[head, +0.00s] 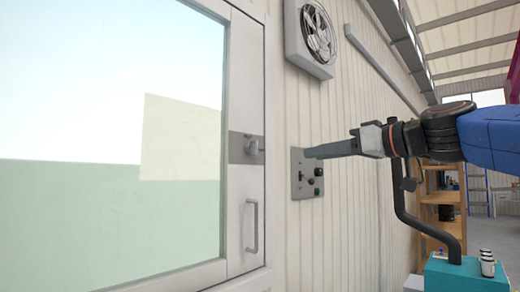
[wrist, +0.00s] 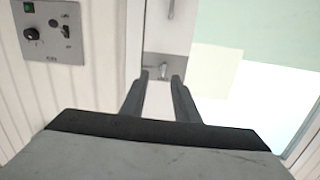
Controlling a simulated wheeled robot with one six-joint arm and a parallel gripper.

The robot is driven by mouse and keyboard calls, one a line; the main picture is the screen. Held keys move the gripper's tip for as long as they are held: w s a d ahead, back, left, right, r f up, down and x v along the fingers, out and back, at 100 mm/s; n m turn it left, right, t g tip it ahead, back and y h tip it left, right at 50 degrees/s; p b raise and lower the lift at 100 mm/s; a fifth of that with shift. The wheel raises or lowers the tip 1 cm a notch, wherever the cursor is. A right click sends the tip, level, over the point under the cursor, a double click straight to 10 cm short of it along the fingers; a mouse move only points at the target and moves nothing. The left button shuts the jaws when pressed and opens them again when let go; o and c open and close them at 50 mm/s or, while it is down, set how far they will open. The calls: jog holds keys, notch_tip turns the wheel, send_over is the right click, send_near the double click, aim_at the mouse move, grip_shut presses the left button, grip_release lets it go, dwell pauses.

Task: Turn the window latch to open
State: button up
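The window latch (head: 251,150) is a small grey knob or lever on a grey plate, set on the right side of the white window frame in the head view. In the wrist view the latch (wrist: 162,71) shows just beyond and between my fingertips. My gripper (head: 312,154) reaches in from the right in the head view, with its fingers pointing left toward the latch. In the wrist view my gripper (wrist: 160,76) has its two dark fingers apart with nothing between them. The fingers appear clear of the latch, but the exact distance is hard to tell.
A grey control panel (head: 307,174) with knobs sits on the wall behind my gripper in the head view. A U-shaped handle (head: 251,226) is below the latch. A fan (head: 316,38) hangs above. The large window pane (head: 110,130) lies left; wooden shelving (head: 443,205) stands right.

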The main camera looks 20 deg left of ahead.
notch_tip(320, 180, up, 3)
jog(key=a+y, duration=0.1)
jog(key=a, duration=0.1)
jog(key=n, duration=0.1)
send_near(257, 144)
jog(key=x, duration=0.9)
jog(key=shift+w+a, duration=0.1)
jog(key=shift+c, duration=0.7)
grip_shut()
